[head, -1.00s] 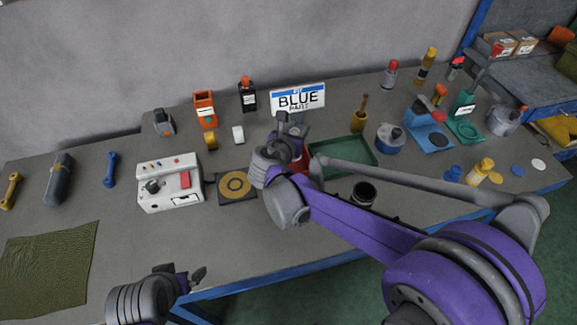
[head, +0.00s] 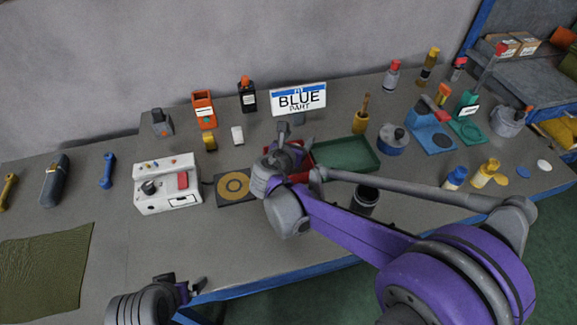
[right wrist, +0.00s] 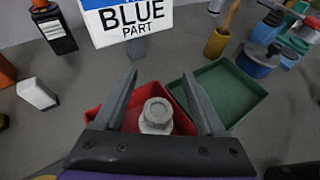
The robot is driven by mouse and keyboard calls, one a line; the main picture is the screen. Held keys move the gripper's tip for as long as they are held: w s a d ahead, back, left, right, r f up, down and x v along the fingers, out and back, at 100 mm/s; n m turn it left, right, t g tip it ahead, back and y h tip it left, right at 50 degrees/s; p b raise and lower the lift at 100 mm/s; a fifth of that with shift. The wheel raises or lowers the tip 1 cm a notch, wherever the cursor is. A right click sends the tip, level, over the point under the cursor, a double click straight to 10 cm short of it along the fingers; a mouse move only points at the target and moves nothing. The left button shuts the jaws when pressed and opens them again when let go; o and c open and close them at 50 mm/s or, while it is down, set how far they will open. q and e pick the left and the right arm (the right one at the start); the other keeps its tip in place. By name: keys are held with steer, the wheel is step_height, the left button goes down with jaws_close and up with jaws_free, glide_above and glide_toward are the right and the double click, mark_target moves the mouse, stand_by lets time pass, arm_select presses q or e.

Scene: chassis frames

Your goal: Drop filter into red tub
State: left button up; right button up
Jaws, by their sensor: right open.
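The red tub (right wrist: 184,124) lies below my right gripper (right wrist: 160,76) in the right wrist view. A pale grey, round-capped piece, apparently the filter (right wrist: 157,116), shows inside the tub's outline, between the finger lines. My right gripper is open, with its fingers spread on either side of the piece; I see no finger touching it. In the head view my right gripper (head: 290,150) hides most of the red tub (head: 299,177), and the filter cannot be made out. My left gripper (head: 188,284) is at the bottom left, over the front edge; its opening is unclear.
A green tray (head: 347,153) adjoins the tub on the right. The "BLUE PART" sign (head: 298,101) stands behind it.

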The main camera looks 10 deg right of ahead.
steer(key=v, duration=1.1)
steer(key=shift+f, duration=0.15)
